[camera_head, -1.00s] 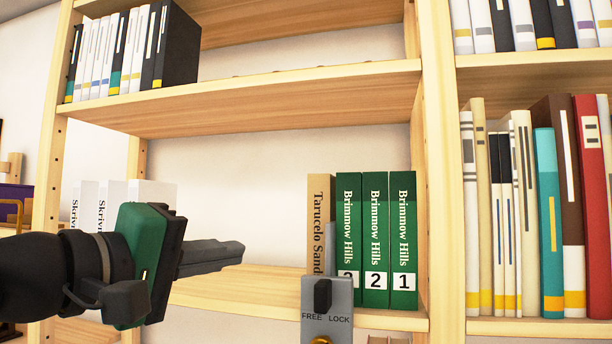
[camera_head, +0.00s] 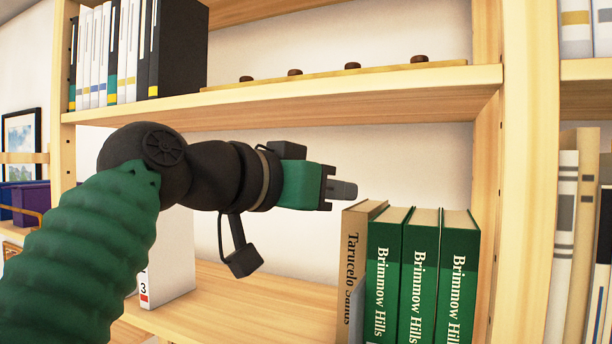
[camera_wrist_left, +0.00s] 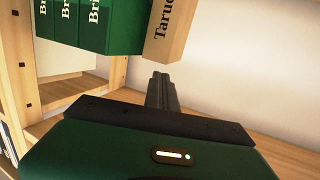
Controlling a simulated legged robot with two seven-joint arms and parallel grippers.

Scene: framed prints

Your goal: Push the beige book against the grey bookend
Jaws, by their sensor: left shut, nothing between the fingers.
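The beige book (camera_head: 352,262) stands at the left end of a row of green books (camera_head: 418,270) on the middle shelf, leaning slightly. It also shows at the top of the left wrist view (camera_wrist_left: 166,32). A sliver of grey, probably the grey bookend (camera_head: 357,312), shows between the beige book and the first green book; the rest is hidden or out of frame. My left gripper (camera_head: 343,190) is shut and empty, its fingertips close to the upper left of the beige book; I cannot tell whether they touch. The fingers also show in the left wrist view (camera_wrist_left: 161,90).
A white binder (camera_head: 172,255) stands left on the same shelf, behind my arm. The shelf above holds dark and white binders (camera_head: 180,50) and a wooden strip with knobs (camera_head: 340,76). An upright (camera_head: 525,200) bounds the right. Bare shelf (camera_head: 240,300) lies between the binder and beige book.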

